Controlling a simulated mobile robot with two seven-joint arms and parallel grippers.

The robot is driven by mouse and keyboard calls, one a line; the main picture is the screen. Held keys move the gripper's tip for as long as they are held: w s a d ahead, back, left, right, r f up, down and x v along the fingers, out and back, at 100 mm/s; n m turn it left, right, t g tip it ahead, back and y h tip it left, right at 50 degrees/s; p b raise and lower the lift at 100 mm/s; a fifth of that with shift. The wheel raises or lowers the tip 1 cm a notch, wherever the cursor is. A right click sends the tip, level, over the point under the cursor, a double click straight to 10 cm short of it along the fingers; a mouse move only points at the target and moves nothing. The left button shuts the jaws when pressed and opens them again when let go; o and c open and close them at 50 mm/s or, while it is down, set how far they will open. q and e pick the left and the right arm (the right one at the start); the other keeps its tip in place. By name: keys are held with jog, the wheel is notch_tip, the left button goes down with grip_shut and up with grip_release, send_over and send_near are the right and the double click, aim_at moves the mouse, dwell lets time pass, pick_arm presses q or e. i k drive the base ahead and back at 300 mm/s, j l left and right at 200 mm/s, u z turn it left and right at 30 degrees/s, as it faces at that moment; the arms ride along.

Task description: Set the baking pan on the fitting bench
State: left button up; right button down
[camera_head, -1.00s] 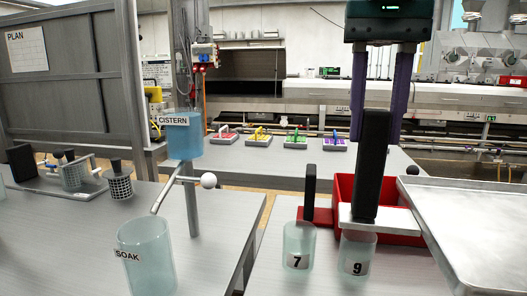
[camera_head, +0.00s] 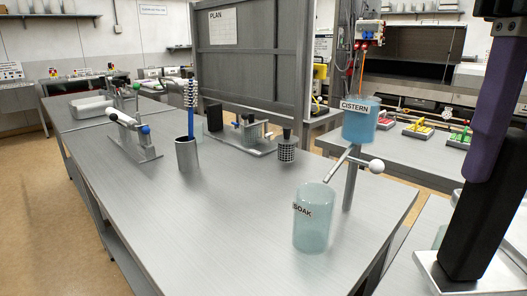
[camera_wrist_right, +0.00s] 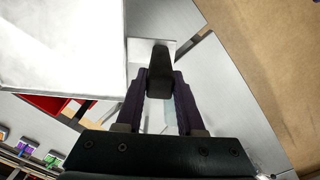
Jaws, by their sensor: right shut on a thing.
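The baking pan shows in the right wrist view as a pale flat sheet (camera_wrist_right: 60,45) at the upper left, with a tab carrying an upright black handle (camera_wrist_right: 159,72). My right gripper (camera_wrist_right: 160,92) has its purple fingers shut on that handle. In the head view the right gripper (camera_head: 484,150) is at the right edge, with the handle below it on the pan's metal tab (camera_head: 430,268). The rest of the pan is out of that view. A long grey bench (camera_head: 235,235) fills the middle; no label shows which bench is the fitting bench. My left gripper is not seen.
On the long bench stand a SOAK beaker (camera_head: 314,225), a CISTERN stand (camera_head: 360,120), a grey cup with a blue rod (camera_head: 187,152) and a clamp-like fixture (camera_head: 133,138). The bench's front middle is bare. A red bin (camera_wrist_right: 50,103) shows beside the pan.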

aim_at(208, 216)
jog(key=k+j+u, duration=0.1)
jog(key=u, duration=0.3)
jog(key=k+j+u, duration=0.1)
jog(key=u, duration=0.3)
jog(key=i+l, duration=0.6)
jog(key=i, duration=0.15)
jog(key=u, duration=0.05)
